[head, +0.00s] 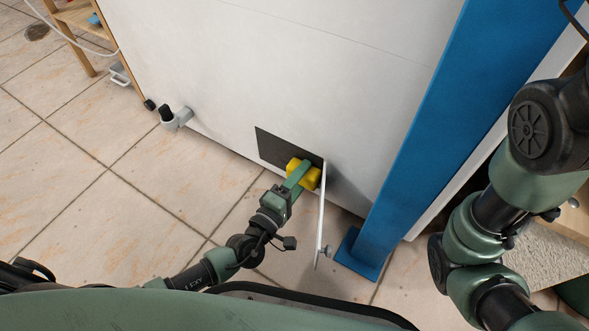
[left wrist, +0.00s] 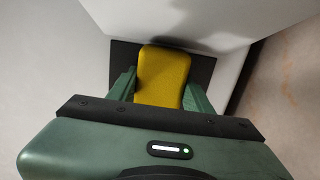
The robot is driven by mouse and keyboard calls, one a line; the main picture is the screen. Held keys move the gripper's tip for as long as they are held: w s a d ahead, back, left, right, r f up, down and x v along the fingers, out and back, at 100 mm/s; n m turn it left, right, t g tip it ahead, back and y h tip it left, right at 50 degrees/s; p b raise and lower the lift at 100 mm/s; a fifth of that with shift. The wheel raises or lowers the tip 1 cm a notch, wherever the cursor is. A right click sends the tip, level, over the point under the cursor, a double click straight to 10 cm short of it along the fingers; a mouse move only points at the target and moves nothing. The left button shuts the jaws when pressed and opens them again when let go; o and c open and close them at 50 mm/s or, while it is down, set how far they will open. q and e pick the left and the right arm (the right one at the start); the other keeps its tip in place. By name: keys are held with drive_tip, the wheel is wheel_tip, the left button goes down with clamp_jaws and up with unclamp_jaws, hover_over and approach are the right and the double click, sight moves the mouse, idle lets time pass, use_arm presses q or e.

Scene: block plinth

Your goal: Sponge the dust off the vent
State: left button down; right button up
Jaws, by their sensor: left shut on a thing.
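The vent (head: 275,145) is a dark rectangle low on the white wall in the head view. A white cover panel (head: 321,215) stands out from the vent's right side, swung open. My left gripper (head: 304,172) is shut on a yellow sponge (head: 311,178) and holds it in front of the right part of the vent. In the left wrist view the sponge (left wrist: 163,75) sits between the two green fingers, with the dark vent (left wrist: 124,55) behind it. I cannot tell whether the sponge touches the vent. No dust can be made out. My right gripper is out of view.
A blue post (head: 415,130) with a foot plate stands right of the vent. A grey pipe fitting (head: 176,119) sticks out at the wall's left foot. A wooden shelf (head: 82,20) is at the back left. The tiled floor (head: 110,215) at left is clear.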

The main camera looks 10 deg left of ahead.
sight(284, 156)
use_arm(q)
drive_tip(key=shift+s+d, duration=0.2)
drive_tip(key=shift+d, duration=0.3)
drive_tip(key=shift+w, duration=0.1)
drive_tip(key=shift+a, duration=0.1)
drive_tip(key=shift+w+a, duration=0.3)
drive_tip(key=shift+a, duration=0.55)
drive_tip(key=shift+w+a, duration=0.3)
drive_tip(key=shift+a, duration=0.5)
drive_tip(key=shift+w+a+b, duration=0.25)
drive_tip(key=shift+a, duration=0.35)
drive_tip(key=shift+w+a+b, duration=0.3)
drive_tip(key=shift+a, duration=0.35)
drive_tip(key=shift+w+a+b, duration=0.25)
drive_tip(key=shift+a, duration=0.35)
drive_tip(key=shift+w+a, duration=0.1)
drive_tip(key=shift+a, duration=0.15)
drive_tip(key=shift+r, duration=0.1)
drive_tip(key=p+v, duration=0.1)
drive_tip(key=v, duration=0.5)
drive_tip(key=shift+d, duration=0.2)
